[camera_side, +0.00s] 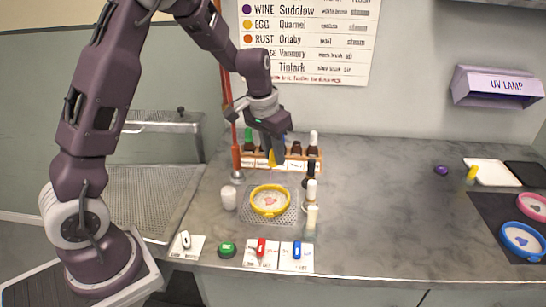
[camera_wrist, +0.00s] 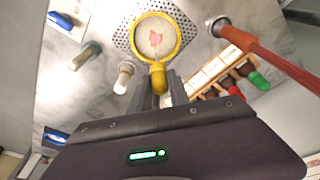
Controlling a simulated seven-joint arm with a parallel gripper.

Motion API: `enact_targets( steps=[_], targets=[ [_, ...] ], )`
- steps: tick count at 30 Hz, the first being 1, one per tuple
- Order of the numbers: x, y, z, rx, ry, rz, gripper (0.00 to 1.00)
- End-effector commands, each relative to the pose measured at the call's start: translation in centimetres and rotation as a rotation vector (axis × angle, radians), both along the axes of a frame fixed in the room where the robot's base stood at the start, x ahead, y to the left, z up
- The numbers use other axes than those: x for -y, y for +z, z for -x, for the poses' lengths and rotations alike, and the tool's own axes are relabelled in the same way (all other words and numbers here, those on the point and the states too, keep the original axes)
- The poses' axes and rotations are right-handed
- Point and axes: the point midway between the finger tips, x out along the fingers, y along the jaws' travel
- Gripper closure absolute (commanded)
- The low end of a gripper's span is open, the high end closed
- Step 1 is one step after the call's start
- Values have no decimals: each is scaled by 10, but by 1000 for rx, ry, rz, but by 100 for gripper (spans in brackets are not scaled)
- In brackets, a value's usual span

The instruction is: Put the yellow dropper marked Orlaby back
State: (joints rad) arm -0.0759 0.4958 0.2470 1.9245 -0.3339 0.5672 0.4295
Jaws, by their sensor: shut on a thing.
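My gripper (camera_side: 275,150) is shut on a yellow dropper (camera_wrist: 158,78), whose rounded yellow end shows between the fingers in the wrist view. In the side view the yellow dropper (camera_side: 272,158) is in front of the labelled wooden rack (camera_side: 306,164), behind the yellow-rimmed dish. No mark on the dropper is readable.
The yellow-rimmed dish (camera_side: 270,213) sits on a perforated plate (camera_side: 245,212). A red post (camera_side: 235,150) rises beside the rack. Coloured switches line the front.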

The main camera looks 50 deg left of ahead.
Motion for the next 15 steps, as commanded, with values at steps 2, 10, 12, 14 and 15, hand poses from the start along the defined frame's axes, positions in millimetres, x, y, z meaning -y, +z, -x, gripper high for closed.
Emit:
enact_targets(
  steps=[2, 10, 12, 14, 15],
  targets=[
    [-8, 2, -13, 12, 13, -1, 100],
    [-69, 25, -109, 108, 61, -21, 100],
    [-82, 33, -133, 136, 52, -30, 100],
    [-90, 38, -150, 158, 37, -38, 100],
    [-93, 41, -158, 167, 26, -42, 100]
  ],
)
